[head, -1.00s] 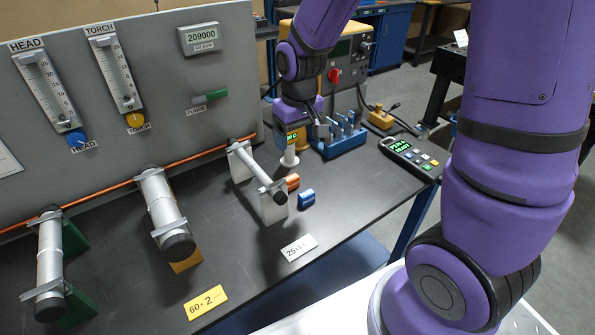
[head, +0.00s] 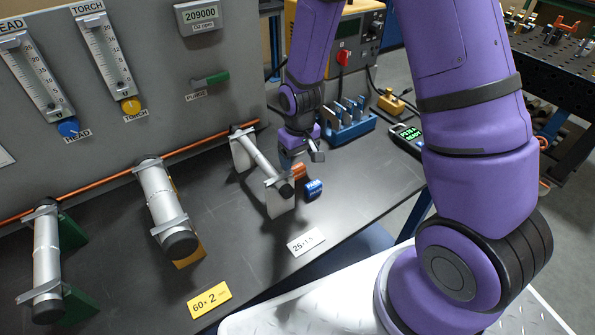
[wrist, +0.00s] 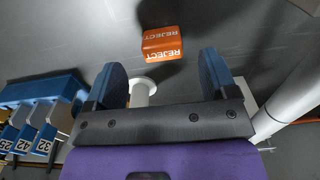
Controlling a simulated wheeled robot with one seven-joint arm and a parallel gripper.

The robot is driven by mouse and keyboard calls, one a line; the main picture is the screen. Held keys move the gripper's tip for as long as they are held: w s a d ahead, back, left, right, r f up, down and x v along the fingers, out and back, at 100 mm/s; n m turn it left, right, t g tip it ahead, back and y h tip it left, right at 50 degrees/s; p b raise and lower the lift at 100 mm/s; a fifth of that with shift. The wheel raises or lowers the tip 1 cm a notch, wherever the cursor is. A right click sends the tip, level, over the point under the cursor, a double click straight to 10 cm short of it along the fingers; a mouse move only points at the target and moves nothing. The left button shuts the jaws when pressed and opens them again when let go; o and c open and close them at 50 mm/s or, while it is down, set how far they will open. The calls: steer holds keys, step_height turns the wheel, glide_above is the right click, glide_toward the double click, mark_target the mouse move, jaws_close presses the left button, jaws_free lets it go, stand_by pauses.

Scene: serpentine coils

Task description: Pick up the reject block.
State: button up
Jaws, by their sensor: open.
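The reject block is orange with white REJECT lettering. In the wrist view the block (wrist: 162,42) lies on the dark bench just beyond my fingertips, roughly centred between them. My gripper (wrist: 164,72) is open, with blue fingers apart and nothing held. In the head view my gripper (head: 303,157) hangs above and beside the reject block, close to it; the exact height gap is hard to tell.
A silver tube on a stand (head: 262,160) is close on the left. A white round-topped post (wrist: 143,87) shows between my fingers. A blue tool rack (head: 345,130) stands behind.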

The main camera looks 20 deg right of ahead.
mark_target(299, 168)
steer(key=shift+a+f, duration=0.1)
steer(key=shift+f, duration=2.5)
steer(key=shift+c, duration=0.4)
steer(key=c, duration=0.9)
